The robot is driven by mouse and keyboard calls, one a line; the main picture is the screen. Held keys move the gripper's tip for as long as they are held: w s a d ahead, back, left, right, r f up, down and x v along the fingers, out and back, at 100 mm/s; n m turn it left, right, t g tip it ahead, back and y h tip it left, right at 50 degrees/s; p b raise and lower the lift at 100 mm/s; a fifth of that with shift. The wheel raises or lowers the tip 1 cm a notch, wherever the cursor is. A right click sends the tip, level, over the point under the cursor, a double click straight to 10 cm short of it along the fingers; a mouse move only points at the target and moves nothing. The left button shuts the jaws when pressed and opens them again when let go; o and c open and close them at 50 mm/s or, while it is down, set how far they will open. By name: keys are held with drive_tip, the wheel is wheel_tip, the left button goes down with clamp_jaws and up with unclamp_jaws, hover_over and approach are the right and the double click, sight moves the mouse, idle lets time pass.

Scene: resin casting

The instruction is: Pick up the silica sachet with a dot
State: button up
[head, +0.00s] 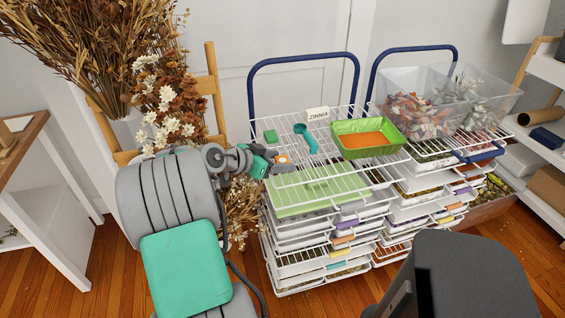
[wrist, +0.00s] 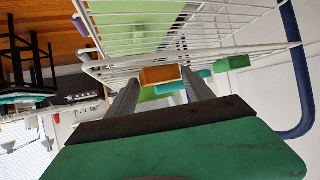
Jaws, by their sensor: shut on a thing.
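My gripper (head: 270,162) is at the near left edge of the top wire rack. In the head view it is shut on a small orange packet (head: 282,159) with a pale spot on its face, which I take for the silica sachet with a dot. In the wrist view an orange piece (wrist: 160,75) shows between the two grey fingers, with green just below it. The dot is not clear there. From these views I cannot tell whether the packet touches the rack wires.
The white wire rack (head: 330,172) holds a small green block (head: 270,136), a teal scoop (head: 306,138), a ZINNIA card (head: 318,114) and a green tray (head: 343,127) with orange contents. A clear bin (head: 480,108) stands right. Dried flowers (head: 165,105) crowd the left.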

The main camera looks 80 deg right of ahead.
drive_tip(key=c, duration=0.5)
drive_tip(key=shift+r, duration=0.15)
drive_tip(key=shift+c, duration=0.2)
